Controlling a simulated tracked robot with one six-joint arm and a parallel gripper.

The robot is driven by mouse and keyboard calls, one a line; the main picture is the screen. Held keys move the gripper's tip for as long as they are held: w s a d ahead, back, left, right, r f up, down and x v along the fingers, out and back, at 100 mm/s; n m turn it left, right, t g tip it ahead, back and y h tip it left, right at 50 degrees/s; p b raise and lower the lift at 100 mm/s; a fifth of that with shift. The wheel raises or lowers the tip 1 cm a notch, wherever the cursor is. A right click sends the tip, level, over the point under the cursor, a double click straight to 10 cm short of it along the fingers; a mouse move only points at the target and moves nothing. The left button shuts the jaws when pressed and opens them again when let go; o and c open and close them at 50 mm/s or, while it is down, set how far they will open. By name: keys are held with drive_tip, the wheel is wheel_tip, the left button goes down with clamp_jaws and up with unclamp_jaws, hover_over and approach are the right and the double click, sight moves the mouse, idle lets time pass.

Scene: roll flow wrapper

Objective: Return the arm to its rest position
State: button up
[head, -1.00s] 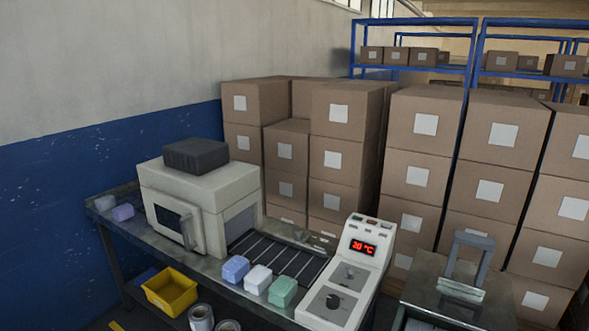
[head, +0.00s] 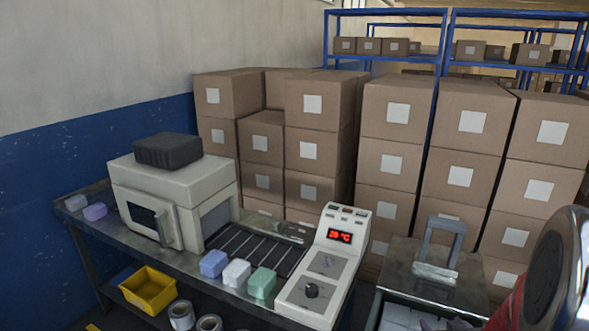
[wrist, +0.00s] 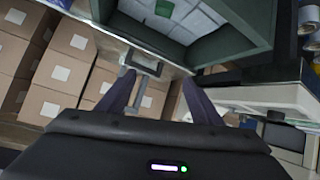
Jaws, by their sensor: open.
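My gripper (wrist: 158,78) shows in the wrist view with its two dark fingers spread apart and nothing between them. A dark, rounded part of my arm with a red piece shows at the head view's lower right. In the wrist view, a grey metal handle frame (wrist: 147,66) lies beyond the fingers. The same frame stands on the side table in the head view (head: 440,245).
The wrapper (head: 180,185) and its control panel (head: 325,265) stand on the long bench, with several coloured packs in front. A green-rimmed crate (wrist: 262,22) with white packs is at the wrist view's top. Stacked cartons (head: 395,155) fill the back. A yellow bin (head: 150,290) sits low.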

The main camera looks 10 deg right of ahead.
drive_tip(key=s+a+r+g+y, duration=0.1)
drive_tip(key=a+r+g, duration=0.2)
drive_tip(key=a+r, duration=0.9)
drive_tip(key=s+a+r+n+g+y, duration=0.1)
drive_tip(key=s+a+r, duration=0.2)
drive_tip(key=s+a, duration=0.3)
drive_tip(key=s+a+r+n+y, duration=0.1)
drive_tip(key=s+a+r+y, duration=0.1)
drive_tip(key=s+a, duration=0.5)
drive_tip(key=a+r, duration=0.1)
drive_tip(key=a, duration=0.3)
drive_tip(key=shift+g, duration=0.4)
